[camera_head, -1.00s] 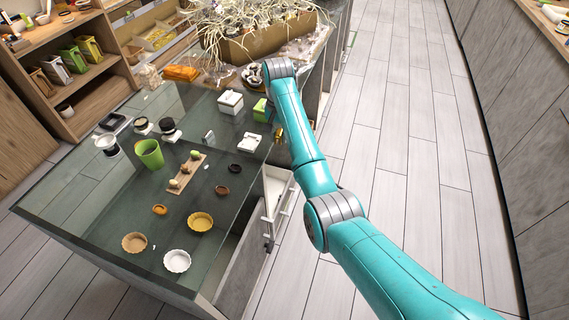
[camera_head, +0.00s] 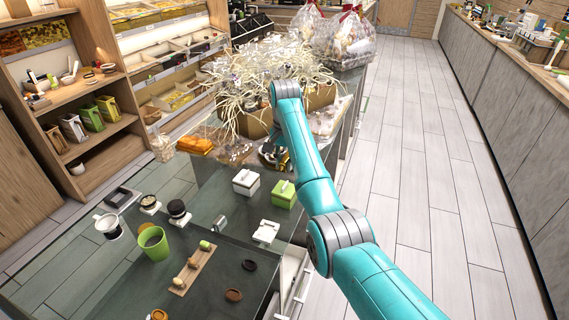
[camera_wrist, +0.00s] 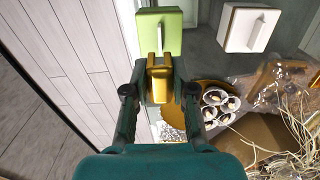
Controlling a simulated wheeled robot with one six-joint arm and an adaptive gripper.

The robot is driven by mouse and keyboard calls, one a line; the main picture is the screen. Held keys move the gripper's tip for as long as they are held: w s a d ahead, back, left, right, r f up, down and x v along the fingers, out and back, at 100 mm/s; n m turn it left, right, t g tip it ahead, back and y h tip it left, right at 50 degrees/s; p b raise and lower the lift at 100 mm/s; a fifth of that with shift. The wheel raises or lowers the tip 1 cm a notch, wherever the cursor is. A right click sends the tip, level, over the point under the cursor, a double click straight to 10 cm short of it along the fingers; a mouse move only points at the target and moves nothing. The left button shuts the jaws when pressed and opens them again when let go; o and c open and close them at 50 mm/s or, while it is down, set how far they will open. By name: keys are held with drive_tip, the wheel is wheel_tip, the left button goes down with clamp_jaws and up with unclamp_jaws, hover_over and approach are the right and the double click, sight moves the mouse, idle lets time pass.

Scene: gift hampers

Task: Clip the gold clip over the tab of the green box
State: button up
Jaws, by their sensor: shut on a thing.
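The green box (camera_head: 284,194) stands on the dark glass counter, with a pale upright tab on its lid; it also shows at the top of the wrist view (camera_wrist: 172,22). My gripper (camera_wrist: 160,88) is shut on the gold clip (camera_wrist: 160,82), which sits between its fingers. In the wrist view the clip's front end is close to the near edge of the green box, just below the tab. I cannot tell whether they touch. In the head view my gripper (camera_head: 272,156) hangs just beyond the green box, partly behind my arm.
A white box (camera_head: 246,182) with a similar tab stands left of the green box. Another white box (camera_head: 266,232) is nearer. The grey floor lies to the right.

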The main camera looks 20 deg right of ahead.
drive_tip(key=shift+f, duration=2.9)
drive_tip(key=shift+f, duration=1.5)
drive_tip(key=o, duration=1)
wheel_tip(320, 180, up, 8)
drive_tip(key=shift+f, duration=0.2)
